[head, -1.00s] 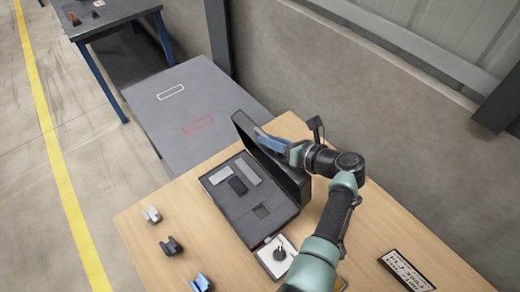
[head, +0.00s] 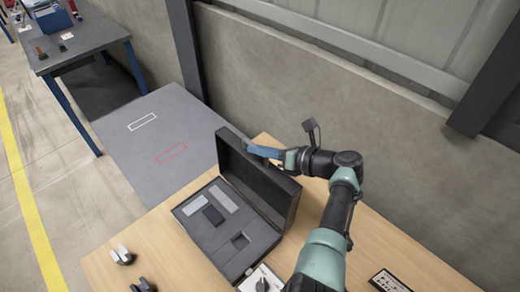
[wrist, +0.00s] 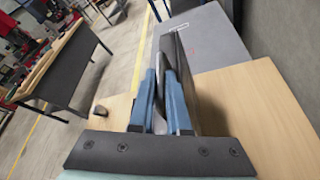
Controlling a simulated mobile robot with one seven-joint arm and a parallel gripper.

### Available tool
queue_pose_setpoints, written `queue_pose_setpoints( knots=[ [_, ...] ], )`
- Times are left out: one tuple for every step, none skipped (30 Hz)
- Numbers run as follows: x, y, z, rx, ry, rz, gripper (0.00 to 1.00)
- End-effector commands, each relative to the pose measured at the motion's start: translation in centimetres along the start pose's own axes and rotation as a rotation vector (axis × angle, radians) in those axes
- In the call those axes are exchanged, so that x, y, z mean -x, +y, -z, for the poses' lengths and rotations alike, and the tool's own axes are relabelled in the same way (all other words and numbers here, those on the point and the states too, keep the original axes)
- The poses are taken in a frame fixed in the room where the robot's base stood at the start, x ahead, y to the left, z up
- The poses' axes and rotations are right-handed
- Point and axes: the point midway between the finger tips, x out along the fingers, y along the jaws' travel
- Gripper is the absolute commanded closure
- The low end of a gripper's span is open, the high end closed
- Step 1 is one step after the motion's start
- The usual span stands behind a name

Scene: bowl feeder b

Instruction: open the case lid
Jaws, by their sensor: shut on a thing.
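The dark grey case (head: 192,230) sits on the wooden table with its lid (head: 275,194) raised steeply along the back side. The case's inside is exposed. My gripper (head: 252,150) is at the upper edge of the lid, its blue fingers closed on that edge. In the wrist view, the two blue fingers (wrist: 165,85) straddle a thin edge of the lid (wrist: 188,75). The exact contact between the fingers is partly hidden.
The case insert holds light grey pieces and a dark block (head: 213,215). Small clips (head: 122,255) lie at the table's left front. A white plate with a dark knob (head: 262,284) is beside the case. A grey surface (head: 160,130) adjoins behind, near the wall.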

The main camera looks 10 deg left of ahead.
Motion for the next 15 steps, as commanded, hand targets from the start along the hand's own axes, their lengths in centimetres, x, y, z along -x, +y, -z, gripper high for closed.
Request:
queue_pose_setpoints(
  knots=[
    [-0.11, -0.1, 0.66, -0.007, 0.011, 0.002, 1.0],
    [-0.11, -0.1, 0.68, -0.007, 0.012, 0.002, 1.0],
    [-0.12, -0.1, 0.7, -0.007, 0.012, 0.002, 0.8],
    [-0.12, -0.1, 0.7, -0.007, 0.012, 0.002, 0.74],
    [-0.11, -0.1, 0.68, -0.006, 0.012, 0.002, 0.69],
    [-0.11, -0.09, 0.62, -0.006, 0.011, 0.001, 0.62],
    [-0.1, -0.08, 0.57, -0.005, 0.01, 0.001, 0.56],
    [-0.09, -0.07, 0.53, -0.005, 0.009, 0.001, 0.55],
    [-0.09, -0.06, 0.48, -0.004, 0.009, 0.001, 0.55],
    [-0.08, -0.05, 0.45, -0.004, 0.008, 0.001, 0.55],
    [-0.08, -0.05, 0.42, -0.004, 0.008, 0.001, 0.55],
    [-0.07, -0.04, 0.39, -0.003, 0.007, 0.001, 0.55],
    [-0.07, -0.04, 0.36, -0.003, 0.007, 0.001, 0.55],
    [-0.05, -0.03, 0.34, -0.003, 0.006, 0.0, 0.55],
    [0.01, -0.03, 0.31, -0.003, 0.006, 0.001, 0.55]
  ],
)
